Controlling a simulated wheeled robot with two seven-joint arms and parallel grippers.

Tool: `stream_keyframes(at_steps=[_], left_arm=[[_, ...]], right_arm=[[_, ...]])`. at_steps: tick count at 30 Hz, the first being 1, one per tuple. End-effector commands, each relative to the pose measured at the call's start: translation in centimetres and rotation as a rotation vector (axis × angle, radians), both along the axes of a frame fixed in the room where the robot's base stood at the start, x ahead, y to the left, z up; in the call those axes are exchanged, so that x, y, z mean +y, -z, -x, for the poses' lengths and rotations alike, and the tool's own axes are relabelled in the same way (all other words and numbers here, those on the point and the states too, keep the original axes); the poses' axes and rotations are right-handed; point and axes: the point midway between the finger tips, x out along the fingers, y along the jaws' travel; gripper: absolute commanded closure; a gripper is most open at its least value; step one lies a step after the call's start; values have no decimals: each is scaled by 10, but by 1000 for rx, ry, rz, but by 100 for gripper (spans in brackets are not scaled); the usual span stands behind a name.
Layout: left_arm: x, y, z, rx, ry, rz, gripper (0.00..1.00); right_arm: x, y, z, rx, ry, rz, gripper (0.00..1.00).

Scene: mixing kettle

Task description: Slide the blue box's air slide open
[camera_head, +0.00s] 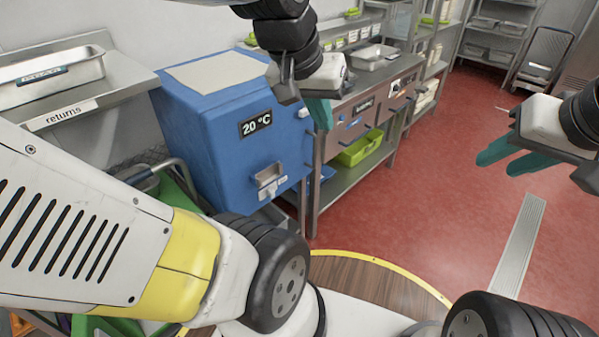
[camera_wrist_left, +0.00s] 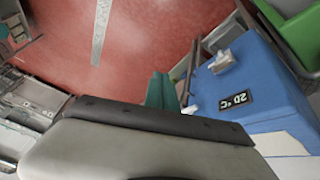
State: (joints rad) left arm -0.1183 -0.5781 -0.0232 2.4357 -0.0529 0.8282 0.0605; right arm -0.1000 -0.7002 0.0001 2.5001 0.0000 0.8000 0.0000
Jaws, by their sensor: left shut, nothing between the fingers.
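The blue box (camera_head: 215,130) stands left of centre with a dark "20 °C" display (camera_head: 255,122) on its front. A small metal fitting, seemingly the air slide (camera_head: 268,178), sits low on that front; whether it is open is unclear. In the left wrist view the box (camera_wrist_left: 280,85) is at the right, with the metal fitting (camera_wrist_left: 224,62) on it. My left gripper (camera_head: 320,114) is shut and empty, in front of the box's upper right edge; its teal fingers (camera_wrist_left: 161,92) point past the box. My right gripper (camera_head: 495,165) is open and empty, far right.
A steel counter (camera_head: 345,150) with a lime green bin (camera_head: 360,148) below stands right of the box. A steel shelf marked "returns" (camera_head: 70,117) is at the left.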

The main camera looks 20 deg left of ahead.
Motion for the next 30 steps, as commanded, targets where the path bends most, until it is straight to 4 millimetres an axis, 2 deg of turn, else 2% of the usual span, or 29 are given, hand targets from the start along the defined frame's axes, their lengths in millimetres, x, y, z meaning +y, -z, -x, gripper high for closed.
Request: stream_keyframes(at_steps=[8, 14, 21, 30], left_arm=[[24, 48, -77, 288, -100, -133, 100], [43, 103, -130, 463, -189, -300, 100], [66, 183, -182, 605, -290, -571, 100], [90, 291, -229, 637, -375, -993, 100]], right_arm=[[0, 0, 0, 0, 0, 0, 64], [0, 0, 0, 0, 0, 0, 64], [0, 0, 0, 0, 0, 0, 64], [0, 0, 0, 0, 0, 0, 64]])
